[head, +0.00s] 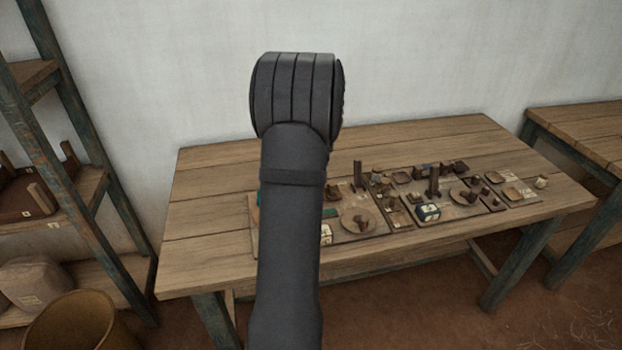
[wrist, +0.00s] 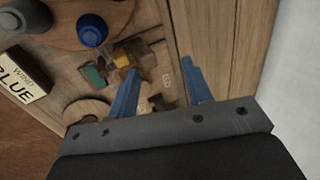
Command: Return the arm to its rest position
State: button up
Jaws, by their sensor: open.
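My arm (head: 290,230) rises in front of the wooden table (head: 210,180) in the head view, its dark upper end standing over the table's back part. My gripper is hidden in that view. In the wrist view my gripper (wrist: 163,90) shows two blue fingers spread apart, with nothing between them. Past the fingertips lie the table's planks and several small parts on a board.
Boards with small wooden parts and a round dish (head: 358,221) cover the table's front middle. The wrist view shows a blue bottle (wrist: 91,30) and a box marked BLUE (wrist: 20,75). Shelving (head: 85,185) and a basket (head: 70,325) stand left; another table (head: 585,120) stands right.

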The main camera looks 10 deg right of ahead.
jog(key=shift+w+f, duration=0.1)
jog(key=shift+f, duration=2.1)
